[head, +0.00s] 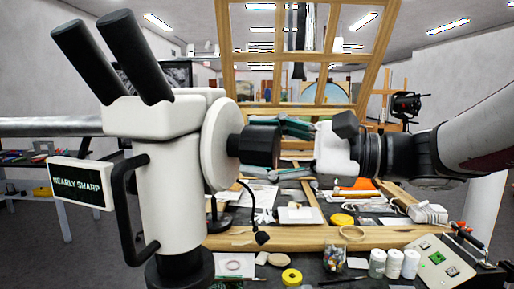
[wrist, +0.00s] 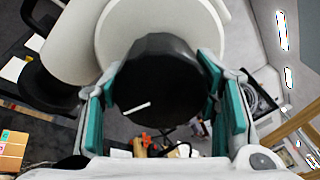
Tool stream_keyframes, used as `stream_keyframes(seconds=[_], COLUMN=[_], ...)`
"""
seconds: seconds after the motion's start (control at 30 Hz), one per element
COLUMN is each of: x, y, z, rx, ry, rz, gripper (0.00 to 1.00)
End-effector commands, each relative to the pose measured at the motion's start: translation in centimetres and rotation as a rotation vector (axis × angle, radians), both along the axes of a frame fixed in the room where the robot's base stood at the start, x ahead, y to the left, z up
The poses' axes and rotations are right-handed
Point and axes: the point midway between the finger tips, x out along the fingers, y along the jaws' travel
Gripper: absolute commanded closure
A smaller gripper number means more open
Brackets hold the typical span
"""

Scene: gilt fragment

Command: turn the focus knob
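The black focus knob (head: 257,146) sticks out from the round disc on the right side of the white microscope (head: 172,190). In the wrist view the knob (wrist: 158,88) faces me, with a short white mark on it, tilted slightly from level. My gripper (wrist: 158,80) has one teal-padded finger on each side of the knob, and both fingertips appear to press on its rim. In the head view my gripper (head: 287,148) reaches the knob from the right. The microscope's small display (head: 79,184) reads "NEARLY SHARP".
A wooden-edged worktable (head: 310,238) lies below, with papers, a yellow tape roll (head: 291,277), white jars (head: 394,263) and a grey button box (head: 440,262). A wooden frame (head: 305,60) stands behind.

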Motion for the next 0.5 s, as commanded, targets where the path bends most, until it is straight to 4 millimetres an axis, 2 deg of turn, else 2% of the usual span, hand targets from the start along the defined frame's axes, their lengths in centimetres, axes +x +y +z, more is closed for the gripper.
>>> stream_keyframes(seconds=[0.23, 0.5], x=[-0.10, -0.26], y=[0.00, 0.05], z=[0.09, 0.16], rx=[0.009, 0.054], ry=[0.031, 0.184], rz=[0.001, 0.002], gripper=[0.72, 0.72])
